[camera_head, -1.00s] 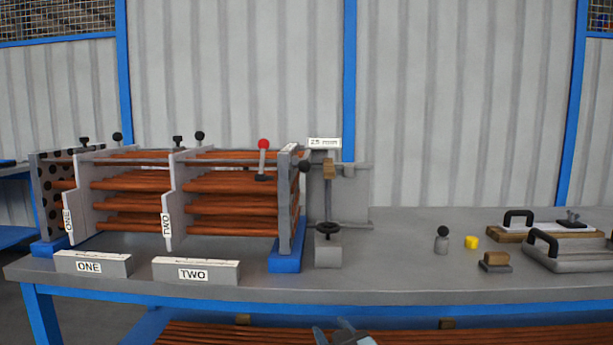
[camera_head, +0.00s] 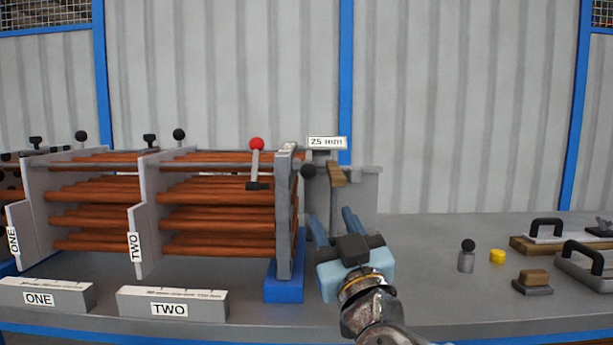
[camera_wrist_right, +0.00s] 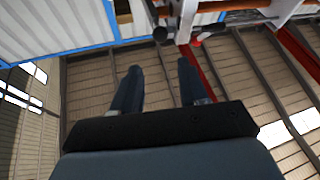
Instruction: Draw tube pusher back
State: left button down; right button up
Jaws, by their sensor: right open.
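A copper tube rack (camera_head: 190,205) holds several layers of tubes at the left. A red-knobbed lever (camera_head: 256,146) stands on its upper rail. At its right end plate (camera_head: 284,215), a black ball knob (camera_head: 308,171) and a tan block (camera_head: 337,174) sit below the 25 mm label (camera_head: 327,142). I cannot tell for certain which part is the tube pusher. My right gripper (camera_head: 334,220) is open and empty, its fingers pointing up, below the knob and block and apart from them in the picture. The right wrist view shows nothing between its fingers (camera_wrist_right: 160,70). My left gripper is not in view.
Blocks labelled ONE (camera_head: 40,297) and TWO (camera_head: 172,304) lie in front of the rack. At the right are a small grey cylinder (camera_head: 466,262), a yellow piece (camera_head: 497,256) and handled plates (camera_head: 585,260).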

aim_at(310, 175)
jog(key=p+x, duration=0.2)
jog(key=x, duration=1.1)
jog(key=shift+w+r, duration=0.1)
jog(key=shift+c, duration=0.2)
grip_shut()
